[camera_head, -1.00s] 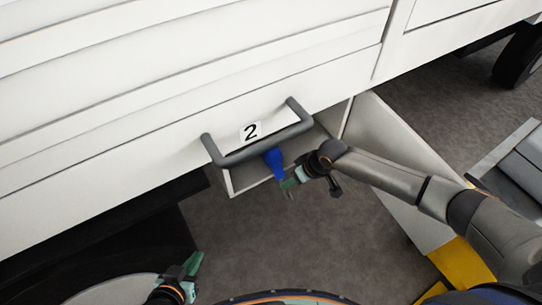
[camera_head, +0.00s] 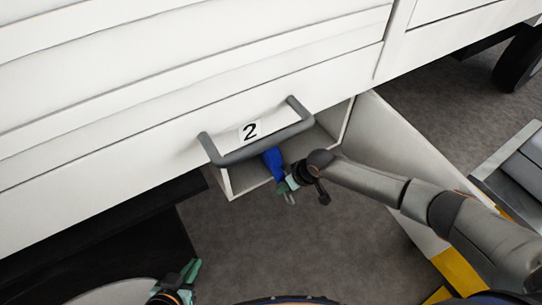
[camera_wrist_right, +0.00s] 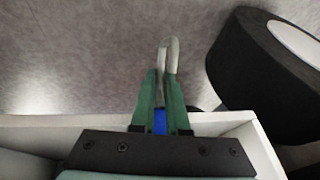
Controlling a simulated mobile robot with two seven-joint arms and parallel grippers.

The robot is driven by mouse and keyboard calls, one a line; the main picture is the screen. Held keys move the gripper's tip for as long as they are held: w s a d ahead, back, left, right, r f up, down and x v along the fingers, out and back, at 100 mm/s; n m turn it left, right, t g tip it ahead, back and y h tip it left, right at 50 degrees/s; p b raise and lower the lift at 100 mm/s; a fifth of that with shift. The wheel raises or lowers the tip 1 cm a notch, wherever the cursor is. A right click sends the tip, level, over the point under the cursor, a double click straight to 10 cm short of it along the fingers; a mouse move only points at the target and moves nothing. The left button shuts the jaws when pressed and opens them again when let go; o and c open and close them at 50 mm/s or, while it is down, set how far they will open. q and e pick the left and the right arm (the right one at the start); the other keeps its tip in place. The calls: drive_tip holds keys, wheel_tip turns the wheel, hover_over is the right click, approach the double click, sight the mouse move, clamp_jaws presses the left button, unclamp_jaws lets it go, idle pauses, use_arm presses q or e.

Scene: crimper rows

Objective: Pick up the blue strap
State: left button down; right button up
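The blue strap (camera_head: 272,161) shows below the grey handle of the drawer marked 2, in front of the opening under it. A pale metal loop (camera_wrist_right: 169,56) shows beyond my right fingertips. My right gripper (camera_head: 286,188) is at the strap's lower end. In the right wrist view, its green fingers (camera_wrist_right: 162,92) stand close together with a blue piece of strap (camera_wrist_right: 160,122) between them, and look shut on it. The handle hides the strap's upper part. My left gripper (camera_head: 190,270) is low at the left, away from the strap; its finger gap is unclear.
The grey handle (camera_head: 258,148) and white drawer front (camera_head: 180,115) stand just above the strap. An open white compartment (camera_head: 228,182) lies behind it, and a white panel (camera_head: 385,145) stands to the right under my right forearm. Grey floor (camera_head: 235,245) below is clear.

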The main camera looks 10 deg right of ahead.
use_arm(q)
drive_tip(key=shift+f, duration=0.1)
use_arm(e)
clamp_jaws()
use_arm(q)
drive_tip(key=shift+w, duration=0.1)
idle(0.4)
use_arm(e)
drive_tip(key=shift+r, duration=0.2)
idle(0.4)
